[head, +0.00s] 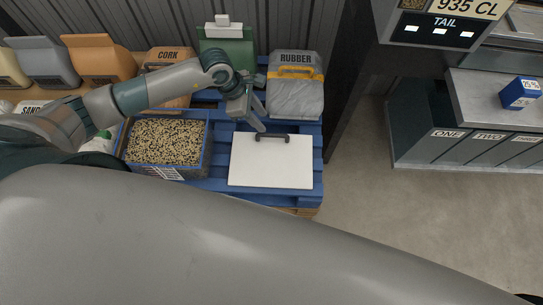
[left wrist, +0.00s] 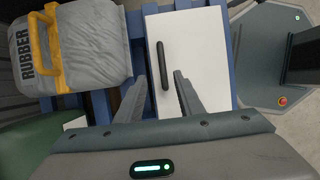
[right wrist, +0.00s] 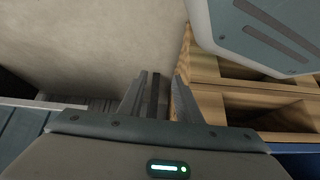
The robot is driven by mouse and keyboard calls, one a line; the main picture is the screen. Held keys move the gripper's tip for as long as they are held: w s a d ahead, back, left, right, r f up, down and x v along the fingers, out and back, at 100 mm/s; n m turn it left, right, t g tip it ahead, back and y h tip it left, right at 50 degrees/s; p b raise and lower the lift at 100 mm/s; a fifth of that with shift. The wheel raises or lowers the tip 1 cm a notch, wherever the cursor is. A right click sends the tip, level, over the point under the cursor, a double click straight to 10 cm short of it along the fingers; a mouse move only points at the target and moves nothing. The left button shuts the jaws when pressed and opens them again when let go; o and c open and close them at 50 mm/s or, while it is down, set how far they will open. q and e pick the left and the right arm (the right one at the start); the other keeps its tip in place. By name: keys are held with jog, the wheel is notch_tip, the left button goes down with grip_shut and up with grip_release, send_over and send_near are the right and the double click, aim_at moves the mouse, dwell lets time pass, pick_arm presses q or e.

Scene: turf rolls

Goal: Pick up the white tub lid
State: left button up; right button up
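The white tub lid (head: 270,165) is a flat white rectangle with a dark bar handle (head: 272,138) near its far edge. It lies on the right part of the blue pallet. In the left wrist view the lid (left wrist: 203,45) shows with its handle (left wrist: 162,66) between the finger lines. My left gripper (head: 256,120) is open above and just beyond the handle; its fingers (left wrist: 161,82) look apart and empty. My right gripper (right wrist: 163,85) is open and empty, facing the floor and a wooden pallet edge; it does not show in the head view.
A grey RUBBER bag (head: 294,98) with a yellow handle lies behind the lid. A tub of granules (head: 208,150) stands left of it. A CORK bag (head: 160,62) and a green container (head: 228,48) stand behind. A dark post (head: 350,90) rises to the right; open floor (head: 400,220) lies beyond.

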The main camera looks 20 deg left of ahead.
aim_at(273, 135)
pick_arm(q)
jog(key=x, duration=0.5)
jog(key=shift+d+f+p, duration=0.15)
jog(key=shift+f+p, duration=0.2)
jog(key=shift+f, duration=0.05)
pick_arm(e)
jog(key=shift+w+a+r+t, duration=0.3)
jog(key=shift+a+r, duration=0.1)
jog(key=shift+r, duration=0.1)
